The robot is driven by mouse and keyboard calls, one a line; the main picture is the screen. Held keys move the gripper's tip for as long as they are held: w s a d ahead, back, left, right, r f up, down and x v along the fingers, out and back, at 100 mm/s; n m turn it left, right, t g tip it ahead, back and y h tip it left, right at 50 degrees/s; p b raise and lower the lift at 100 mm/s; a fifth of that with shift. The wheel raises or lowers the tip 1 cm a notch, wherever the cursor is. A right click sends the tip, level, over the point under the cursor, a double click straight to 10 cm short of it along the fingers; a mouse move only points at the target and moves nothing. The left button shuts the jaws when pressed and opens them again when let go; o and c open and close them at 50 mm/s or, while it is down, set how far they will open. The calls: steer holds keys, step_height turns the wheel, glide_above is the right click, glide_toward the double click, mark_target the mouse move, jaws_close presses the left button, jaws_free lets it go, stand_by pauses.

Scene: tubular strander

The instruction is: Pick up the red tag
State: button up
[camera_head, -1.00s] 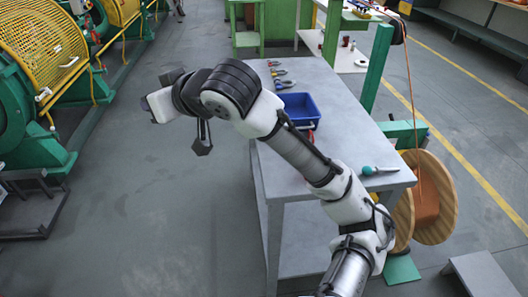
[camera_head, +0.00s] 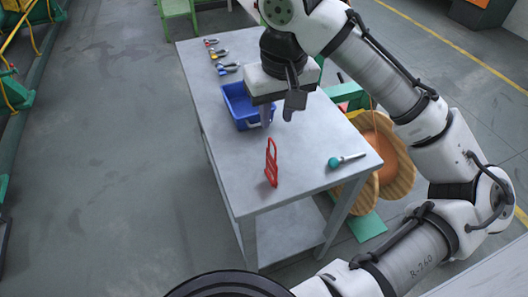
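The red tag (camera_head: 271,168) is a thin red piece with cut-out openings. It stands upright, seen nearly edge-on, on the grey table (camera_head: 222,172) near its front end. My gripper (camera_head: 279,118) points down over the table, above and beyond the tag in the picture and beside the blue bin. Its two fingers look spread apart with nothing between them. It is apart from the tag.
The blue bin (camera_head: 240,108) stands behind the tag. A teal-handled screwdriver (camera_head: 345,161) lies to the right. Several pliers (camera_head: 222,58) lie at the far end. A wooden cable reel (camera_head: 397,165) stands right of the table. The front left tabletop is clear.

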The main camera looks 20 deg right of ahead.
mark_target(274, 144)
steer(key=shift+w+f, duration=0.2)
steer(key=shift+f, duration=0.15)
step_height(274, 144, down, 7)
steer(key=shift+w+r+p, duration=0.1)
steer(key=shift+w+p, duration=0.05)
steer(key=shift+p, duration=0.15)
steer(key=shift+w+f+p, duration=0.2)
steer(key=shift+f+p, duration=0.15)
steer(key=shift+f, duration=1.15)
steer(key=shift+w+f+p, duration=0.2)
steer(key=shift+f+p, duration=0.15)
steer(key=shift+f, duration=1.15)
jaws_close()
